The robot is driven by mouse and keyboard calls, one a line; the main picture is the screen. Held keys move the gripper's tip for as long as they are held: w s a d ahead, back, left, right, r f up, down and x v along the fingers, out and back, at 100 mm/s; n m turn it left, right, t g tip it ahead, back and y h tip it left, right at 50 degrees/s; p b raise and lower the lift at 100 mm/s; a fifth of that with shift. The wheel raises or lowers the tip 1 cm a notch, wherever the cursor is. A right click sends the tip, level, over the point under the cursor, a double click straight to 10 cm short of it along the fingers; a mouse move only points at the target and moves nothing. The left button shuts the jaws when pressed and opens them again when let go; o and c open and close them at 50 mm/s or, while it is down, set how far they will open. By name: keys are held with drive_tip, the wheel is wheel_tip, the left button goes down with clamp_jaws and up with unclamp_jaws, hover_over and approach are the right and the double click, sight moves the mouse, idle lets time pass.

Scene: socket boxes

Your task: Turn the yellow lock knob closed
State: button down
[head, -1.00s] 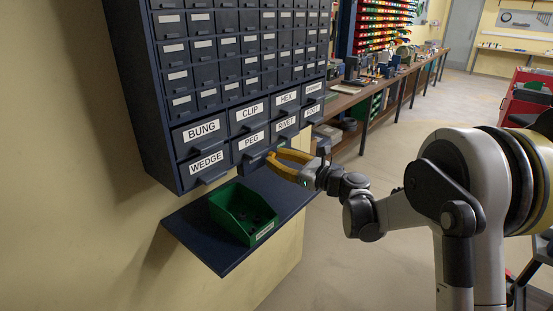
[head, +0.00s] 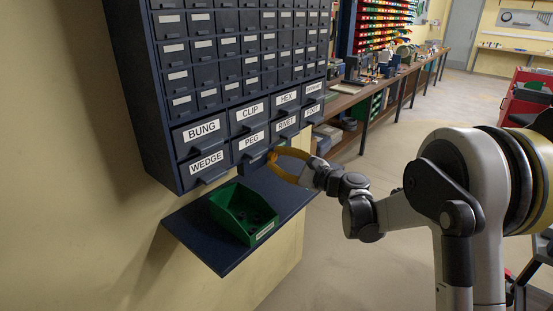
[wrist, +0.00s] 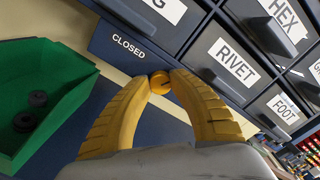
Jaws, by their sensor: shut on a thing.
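The yellow lock knob (wrist: 160,83) sits on the dark lower edge of the cabinet in the wrist view. A white CLOSED label (wrist: 128,48) is up and left of it. My gripper (wrist: 161,79) has its two yellow fingers curved around the knob, with a fingertip on each side. It is shut on the knob. The knob's pointing direction cannot be told.
The dark drawer cabinet (head: 187,139) hangs on the wall above a dark shelf (head: 205,246). A green bin (head: 228,224) with small dark parts stands on the shelf, left of my gripper. A long workbench (head: 345,101) runs behind.

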drive_tip(key=n, duration=0.4)
drive_tip(key=shift+n, duration=0.3)
drive_tip(key=n, duration=0.4)
drive_tip(key=shift+n, duration=0.3)
drive_tip(key=n, duration=0.4)
drive_tip(key=shift+f+n, duration=0.1)
drive_tip(key=shift+n, duration=0.2)
drive_tip(key=n, duration=0.4)
drive_tip(key=shift+n, duration=0.4)
drive_tip(key=shift+f, duration=0.1)
drive_tip(key=c, duration=1.1)
unclamp_jaws()
